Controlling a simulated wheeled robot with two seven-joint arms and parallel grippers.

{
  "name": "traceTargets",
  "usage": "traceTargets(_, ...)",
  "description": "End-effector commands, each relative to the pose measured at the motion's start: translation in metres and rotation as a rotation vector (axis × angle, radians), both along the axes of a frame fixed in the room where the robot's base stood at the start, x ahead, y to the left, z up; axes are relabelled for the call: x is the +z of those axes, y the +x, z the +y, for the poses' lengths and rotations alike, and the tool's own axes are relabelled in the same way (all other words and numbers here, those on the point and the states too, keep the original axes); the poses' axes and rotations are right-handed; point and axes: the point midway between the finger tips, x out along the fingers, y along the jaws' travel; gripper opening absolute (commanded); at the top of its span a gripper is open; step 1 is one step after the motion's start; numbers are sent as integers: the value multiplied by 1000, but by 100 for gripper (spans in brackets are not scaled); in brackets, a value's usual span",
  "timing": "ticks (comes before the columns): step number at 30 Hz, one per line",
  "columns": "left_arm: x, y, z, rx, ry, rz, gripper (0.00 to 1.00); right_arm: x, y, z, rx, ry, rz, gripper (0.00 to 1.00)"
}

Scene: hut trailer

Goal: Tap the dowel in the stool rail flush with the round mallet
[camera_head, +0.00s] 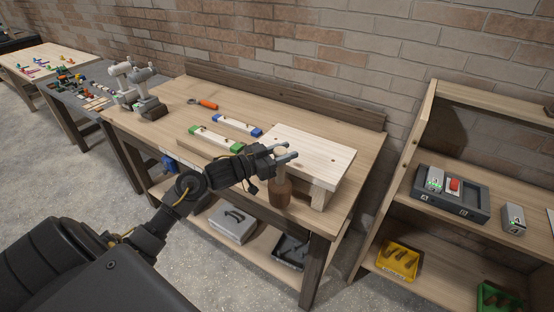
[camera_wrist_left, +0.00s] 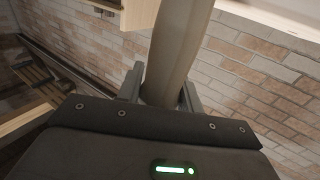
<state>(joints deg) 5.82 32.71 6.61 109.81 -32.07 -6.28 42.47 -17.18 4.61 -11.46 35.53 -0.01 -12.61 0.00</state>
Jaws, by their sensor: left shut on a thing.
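My left gripper (camera_head: 288,153) is shut on the handle of the round mallet, above the front of the workbench. The mallet's dark brown head (camera_head: 280,191) hangs below the fingers, in front of a pale wooden stool-like piece (camera_head: 318,152). In the left wrist view the pale mallet handle (camera_wrist_left: 178,50) stands between the two fingers. The wooden piece has a flat top with small dark spots and a leg (camera_head: 320,196). Two pale rails with green ends (camera_head: 213,141) and blue ends (camera_head: 238,127) lie left of it. I cannot make out the dowel clearly. My right gripper is not in view.
The workbench (camera_head: 180,115) has drills (camera_head: 147,95) and an orange-handled tool (camera_head: 207,104) at its back left. A brick wall and a rear board stand behind it. A shelf unit (camera_head: 415,150) with bins stands at the right.

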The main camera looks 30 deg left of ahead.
Motion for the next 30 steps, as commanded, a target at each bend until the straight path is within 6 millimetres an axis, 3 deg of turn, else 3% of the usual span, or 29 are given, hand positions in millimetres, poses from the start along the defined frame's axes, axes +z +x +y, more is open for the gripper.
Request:
traceTargets(1, 2, 17, 1, 2, -2, -6, 0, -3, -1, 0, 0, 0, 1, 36)
traceTargets(7, 1, 8, 4, 1, 0, -1, 0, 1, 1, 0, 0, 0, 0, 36)
traceTargets(22, 2, -40, 65, 1, 1, 0, 0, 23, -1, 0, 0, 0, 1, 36)
traceTargets(30, 1, -47, 74, 0, -1, -3, 0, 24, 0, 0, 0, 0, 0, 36)
